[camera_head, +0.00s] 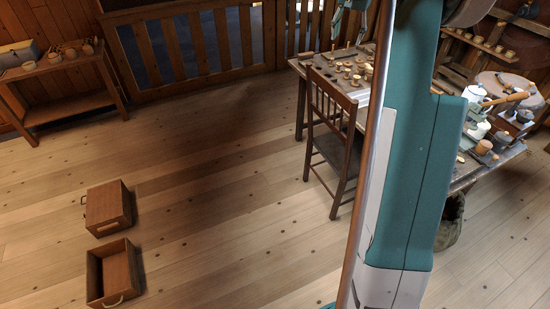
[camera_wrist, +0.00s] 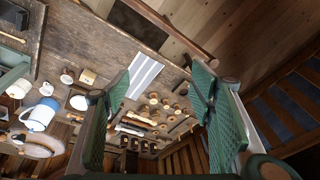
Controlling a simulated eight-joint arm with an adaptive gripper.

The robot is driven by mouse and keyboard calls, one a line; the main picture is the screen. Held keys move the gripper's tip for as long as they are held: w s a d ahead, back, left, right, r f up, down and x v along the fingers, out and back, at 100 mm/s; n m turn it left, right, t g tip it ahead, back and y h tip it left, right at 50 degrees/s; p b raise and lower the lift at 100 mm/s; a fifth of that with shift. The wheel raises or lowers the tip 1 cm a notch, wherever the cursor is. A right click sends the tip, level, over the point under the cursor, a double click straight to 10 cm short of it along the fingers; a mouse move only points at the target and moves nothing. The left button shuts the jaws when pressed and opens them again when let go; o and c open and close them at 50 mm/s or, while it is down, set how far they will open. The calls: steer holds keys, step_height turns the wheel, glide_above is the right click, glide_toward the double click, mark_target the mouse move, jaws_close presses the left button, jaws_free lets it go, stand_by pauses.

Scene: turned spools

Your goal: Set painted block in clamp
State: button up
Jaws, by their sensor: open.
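My gripper (camera_wrist: 160,78) is open in the wrist view, with its two green padded fingers wide apart and nothing between them. It is above the cluttered workbench (camera_wrist: 90,42), apart from everything on it. A small tan block-like piece (camera_wrist: 87,77) lies on the bench left of the left finger; I cannot tell whether it is the painted block. I cannot make out the clamp for certain in either view. In the head view my arm covers part of the bench.
Several turned spools (camera_wrist: 160,108) and a striped cloth (camera_wrist: 145,75) lie beyond the fingers. In the head view, a chair (camera_head: 335,135) stands by the bench and two wooden boxes (camera_head: 108,206) (camera_head: 115,272) sit on open floor.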

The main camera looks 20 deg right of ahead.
steer(key=s+a+r+n+t, duration=0.1)
steer(key=s+a+r+n, duration=0.1)
steer(key=s+a, duration=0.65)
steer(key=s+a+r+n+t, duration=0.1)
steer(key=s+a+r+n, duration=0.15)
steer(key=a, duration=1.15)
steer(key=s+a+r+n, duration=0.1)
steer(key=s+a, duration=0.6)
steer(key=a, duration=0.4)
steer(key=s+a+f+n+t, duration=0.1)
steer(key=s+a+f+n, duration=0.1)
steer(key=s+a+f, duration=0.3)
steer(key=s+a+f+n+t+y, duration=0.1)
steer(key=s+a+f, duration=0.4)
steer(key=s+a, duration=0.4)
steer(key=s+a+f+n+t, duration=0.1)
steer(key=s+a+f, duration=0.5)
steer(key=s, duration=0.7)
steer(key=shift+s+a+n, duration=0.3)
steer(key=shift+a+n, duration=0.15)
steer(key=shift+n, duration=0.4)
steer(key=shift+f, duration=0.1)
steer(key=c, duration=0.3)
